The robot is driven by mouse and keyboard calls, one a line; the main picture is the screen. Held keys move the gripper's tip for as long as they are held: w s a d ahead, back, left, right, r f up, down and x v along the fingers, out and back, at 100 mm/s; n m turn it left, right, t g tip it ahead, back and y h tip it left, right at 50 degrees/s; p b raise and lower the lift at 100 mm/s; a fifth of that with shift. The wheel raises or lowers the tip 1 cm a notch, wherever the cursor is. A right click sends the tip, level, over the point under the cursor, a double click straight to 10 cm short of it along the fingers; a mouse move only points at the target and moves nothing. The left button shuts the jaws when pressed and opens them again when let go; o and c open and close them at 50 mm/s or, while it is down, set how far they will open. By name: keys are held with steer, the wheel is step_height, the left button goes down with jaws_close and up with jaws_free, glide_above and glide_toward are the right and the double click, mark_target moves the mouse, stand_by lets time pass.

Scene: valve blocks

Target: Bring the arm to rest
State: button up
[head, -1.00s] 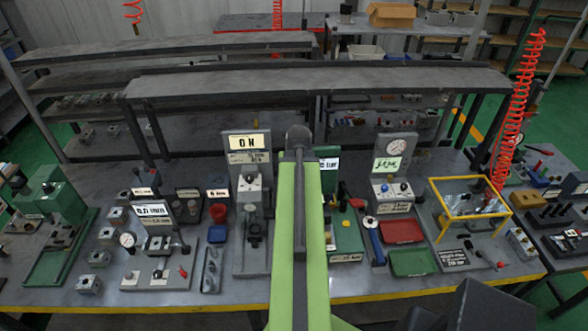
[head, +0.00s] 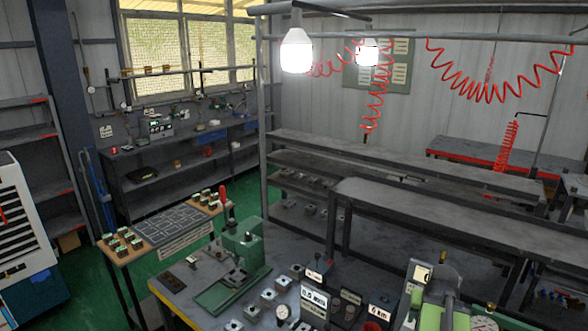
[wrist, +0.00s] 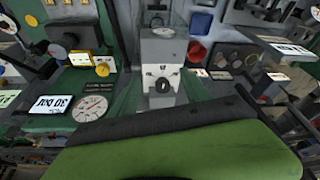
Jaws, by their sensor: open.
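The upper part of my own green arm (head: 437,312) shows at the lower right edge of the head view, in front of the bench with the valve parts. Its far end and my gripper cannot be made out there. In the wrist view a green and dark link of my arm (wrist: 180,150) fills the bottom of the picture. No jaws or fingertips show in either view. I see nothing held. Beyond the link, the wrist view shows a grey block with a dark knob (wrist: 162,82), apart from it.
The bench carries a green press (head: 242,245), several small grey blocks and a label stand (head: 314,297). A side table (head: 165,225) stands to its left, with green floor between. Behind are long dark shelves (head: 430,215). Lamps (head: 296,50) and red coiled hoses (head: 490,75) hang above.

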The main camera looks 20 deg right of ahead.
steer(key=w+a+n+y, duration=0.15)
steer(key=w+a, duration=0.35)
steer(key=a, duration=0.5)
steer(key=w+a+n, duration=0.3)
steer(key=w+a, duration=0.2)
steer(key=a, duration=0.6)
steer(key=w+a+f+n+g, duration=0.15)
steer(key=a+n, duration=0.25)
steer(key=a, duration=1.7)
step_height(320, 180, down, 16)
steer(key=s+g+b, duration=0.1)
steer(key=s+b, duration=0.1)
steer(key=b, duration=1.4)
steer(key=shift+s+d+r+m+y, duration=0.15)
steer(key=shift+s+d+m+y, duration=0.05)
steer(key=shift+d+m+y, duration=0.15)
steer(key=shift+c, duration=0.3)
